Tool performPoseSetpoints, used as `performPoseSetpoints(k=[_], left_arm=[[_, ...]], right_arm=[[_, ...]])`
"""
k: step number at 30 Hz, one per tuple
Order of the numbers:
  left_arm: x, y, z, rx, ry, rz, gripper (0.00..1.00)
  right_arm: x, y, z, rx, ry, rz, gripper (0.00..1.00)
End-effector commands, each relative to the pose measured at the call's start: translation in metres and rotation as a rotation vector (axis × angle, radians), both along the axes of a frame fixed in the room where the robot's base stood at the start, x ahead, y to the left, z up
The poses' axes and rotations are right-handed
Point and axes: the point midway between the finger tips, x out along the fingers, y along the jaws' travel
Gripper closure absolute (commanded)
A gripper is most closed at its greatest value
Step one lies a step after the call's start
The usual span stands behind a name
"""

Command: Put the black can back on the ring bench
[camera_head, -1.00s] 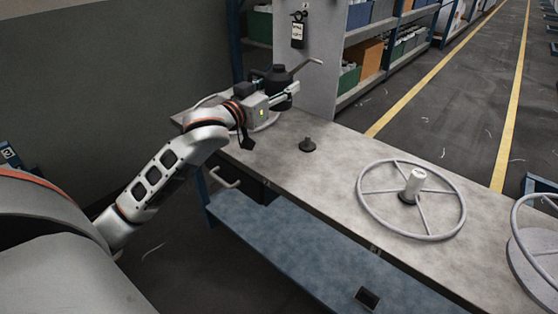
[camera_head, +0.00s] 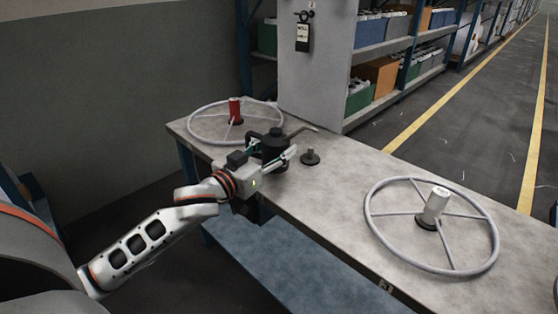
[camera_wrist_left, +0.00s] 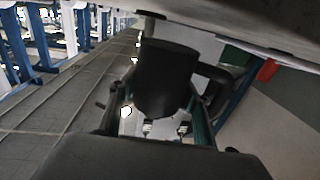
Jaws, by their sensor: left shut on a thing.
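The black can (camera_head: 274,147) is held upright in my left gripper (camera_head: 277,160), over the left part of the ring bench (camera_head: 345,200). A thin spout points to the right from it and a dark handle sticks out to the left. My left gripper is shut around its body. In the left wrist view the can (camera_wrist_left: 166,78) fills the space between the fingers. I cannot tell whether its base touches the bench top. My right gripper is not in view.
A pale ring with a red spool (camera_head: 235,110) lies behind the can. A small dark peg base (camera_head: 310,158) stands just right of it. Another ring with a white spool (camera_head: 436,205) lies further right. A grey panel (camera_head: 318,60) and shelves rise behind the bench.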

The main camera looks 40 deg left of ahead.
Motion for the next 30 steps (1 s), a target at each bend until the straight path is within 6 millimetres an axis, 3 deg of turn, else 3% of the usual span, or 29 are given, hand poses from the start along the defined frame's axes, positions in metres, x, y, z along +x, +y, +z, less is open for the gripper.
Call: performPoseSetpoints(k=[1, 5, 17, 18, 19, 30], left_arm=[[0.0, 0.0, -0.016, -0.002, 0.01, 0.0, 1.0], [0.0, 0.0, -0.029, -0.002, 0.007, 0.001, 1.0], [0.0, 0.0, -0.032, -0.001, 0.003, 0.0, 1.0], [0.0, 0.0, -0.032, 0.0, 0.004, 0.0, 0.42], [0.0, 0.0, -0.032, 0.0, 0.004, 0.0, 0.36], [0.0, 0.0, -0.034, 0.0, 0.006, 0.0, 0.36]], right_arm=[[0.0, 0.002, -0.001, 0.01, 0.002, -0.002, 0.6], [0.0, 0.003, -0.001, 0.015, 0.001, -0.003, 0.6], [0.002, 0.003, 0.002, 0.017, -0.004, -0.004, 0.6], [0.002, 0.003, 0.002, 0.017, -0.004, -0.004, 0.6], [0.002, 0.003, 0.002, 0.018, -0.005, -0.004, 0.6], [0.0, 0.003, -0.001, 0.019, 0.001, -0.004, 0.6]])
